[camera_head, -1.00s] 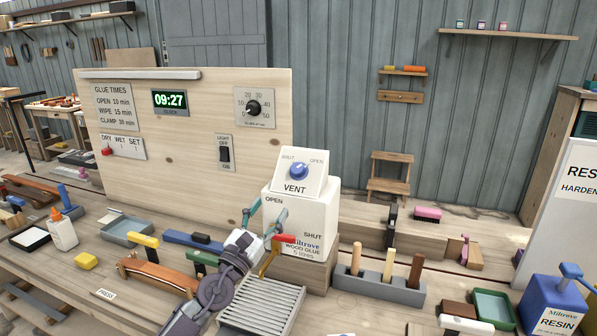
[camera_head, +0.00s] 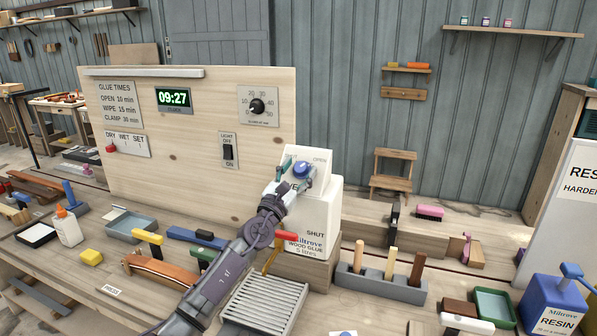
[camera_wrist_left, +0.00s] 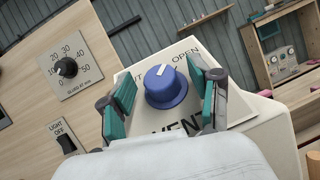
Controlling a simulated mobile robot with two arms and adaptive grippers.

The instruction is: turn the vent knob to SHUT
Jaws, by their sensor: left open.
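The blue vent knob (camera_head: 302,169) sits on the sloped white VENT plate (camera_head: 321,172) on top of the white wood glue container (camera_head: 318,216). In the left wrist view the knob (camera_wrist_left: 166,88) shows a white mark near its upper edge, pointing roughly between the words SHUT and OPEN. SHUT is partly hidden by a finger. My left gripper (camera_head: 298,172) is at the knob, open, with one teal finger on either side. In the left wrist view the gripper (camera_wrist_left: 164,92) shows gaps between fingers and knob. My right gripper is not in view.
A wooden panel (camera_head: 190,190) with a light switch (camera_head: 228,152), clock and dial stands behind and left. A red-handled tap (camera_head: 285,236) is on the container's front, close to my left arm. A ribbed tray (camera_head: 262,300) and a block with several handles (camera_head: 378,285) lie in front.

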